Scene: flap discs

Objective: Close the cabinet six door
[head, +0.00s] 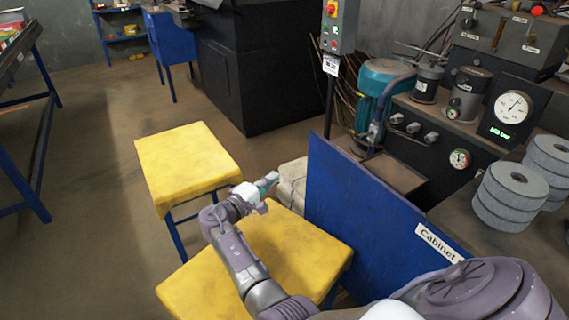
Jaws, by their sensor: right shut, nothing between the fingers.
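A blue cabinet door (350,195) stands upright right of the middle, seen from above. Its white label (440,243) reads "Cabinet", and the rest of it is hidden by my arm. The door appears to stand open, but its hinge and lower part are not clear. My right gripper (268,182) is shut and empty, to the left of the door's far edge and apart from it, above the yellow stool tops. My left gripper is not in view.
Two yellow-topped stools (185,160) stand left of the door; the nearer top (285,240) is under my right arm. Grey discs (512,190) are stacked on the bench at right, near gauges and a teal motor (385,80). Open floor (90,240) lies at left.

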